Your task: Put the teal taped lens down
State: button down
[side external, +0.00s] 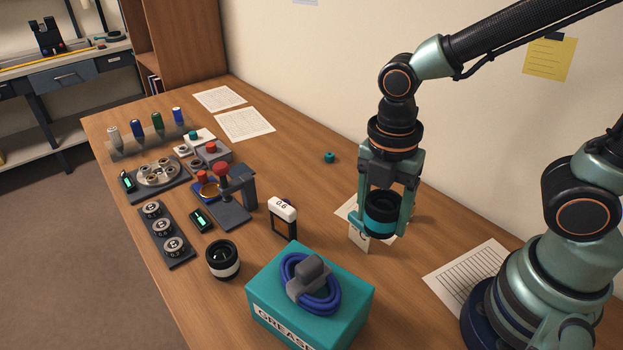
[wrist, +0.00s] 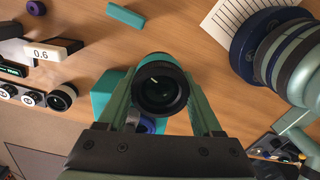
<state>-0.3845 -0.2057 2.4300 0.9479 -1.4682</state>
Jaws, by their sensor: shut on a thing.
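The teal taped lens (side external: 381,222) is a short black cylinder with a teal band. My gripper (side external: 382,217) is shut on it, with one finger on each side. The lens hangs roughly upright near the wall side of the desk; the exact gap below it is hard to judge. In the wrist view the lens (wrist: 160,88) shows its dark round end between the fingers of my gripper (wrist: 160,95).
A teal grease box (side external: 350,318) with a blue coiled cable (side external: 328,300) on top stands in front. A 0.6 gauge (side external: 284,218), a red-topped press (side external: 232,195) and trays stand left. Desk between gauge and lens is clear.

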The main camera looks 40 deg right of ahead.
aim_at(384, 198)
notch_tip(384, 198, up, 6)
jog(key=shift+f, duration=0.2)
jog(key=shift+w+r, duration=0.1)
jog(key=shift+r, duration=0.1)
jog(key=shift+w+d+m, duration=0.25)
jog(key=shift+m, duration=0.45)
jog(key=w+d+f+m, duration=0.2)
jog(key=w+d+m, duration=0.6)
jog(key=m, duration=1.1)
jog(key=shift+w+d+m, duration=0.3)
jog(key=shift+d+m, duration=0.1)
jog(key=shift+d, duration=0.2)
